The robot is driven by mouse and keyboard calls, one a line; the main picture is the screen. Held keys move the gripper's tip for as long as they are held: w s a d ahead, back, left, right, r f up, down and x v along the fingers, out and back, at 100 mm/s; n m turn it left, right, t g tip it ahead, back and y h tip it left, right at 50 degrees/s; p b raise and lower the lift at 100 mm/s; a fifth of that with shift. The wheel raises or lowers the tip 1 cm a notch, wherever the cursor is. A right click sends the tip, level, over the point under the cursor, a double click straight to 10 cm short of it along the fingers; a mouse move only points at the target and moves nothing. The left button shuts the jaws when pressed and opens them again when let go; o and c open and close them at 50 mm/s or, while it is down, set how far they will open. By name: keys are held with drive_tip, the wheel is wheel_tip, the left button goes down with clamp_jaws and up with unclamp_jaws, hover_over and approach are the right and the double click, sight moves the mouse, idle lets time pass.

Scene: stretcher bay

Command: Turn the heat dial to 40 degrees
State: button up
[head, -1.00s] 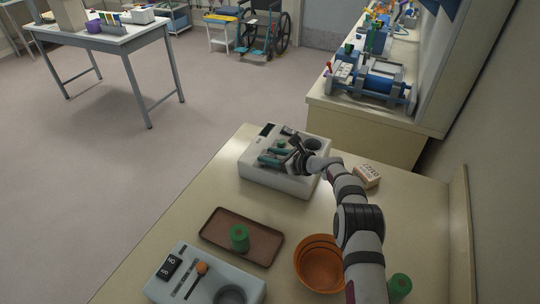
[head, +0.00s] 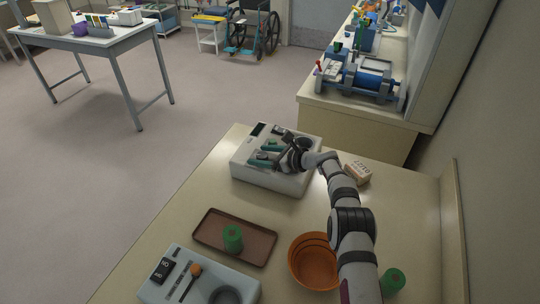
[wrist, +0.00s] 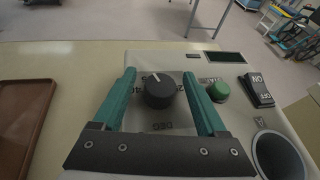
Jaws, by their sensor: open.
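The heat dial (wrist: 158,92) is a round black knob with a white pointer line, on a grey plate marked with numbers and "DEG" on the white device (head: 262,178). Its pointer faces away from my wrist camera, slightly left. The numbers are partly hidden by the knob. My gripper (wrist: 162,84) is open, with one teal finger on each side of the dial and visible gaps to it in the wrist view. In the head view my gripper (head: 267,153) is over the device top and hides the dial.
The device also has a green button (wrist: 218,91), an ON/OFF switch (wrist: 257,90), a dark display (wrist: 226,57) and a round well (wrist: 279,157). Nearer are a brown tray (head: 207,228) with a green cylinder (head: 233,238), an orange bowl (head: 312,262) and a second control box (head: 188,284).

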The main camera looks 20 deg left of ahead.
drive_tip(key=v, duration=1.5)
drive_tip(key=shift+d+r, duration=0.2)
drive_tip(key=shift+d, duration=0.05)
drive_tip(key=s+a+m+t+h, duration=0.2)
drive_tip(key=s+m+t, duration=0.3)
drive_tip(key=shift+m, duration=0.3)
drive_tip(key=x, duration=1.5)
drive_tip(key=shift+a+f, duration=0.25)
drive_tip(key=shift+f, duration=0.05)
clamp_jaws()
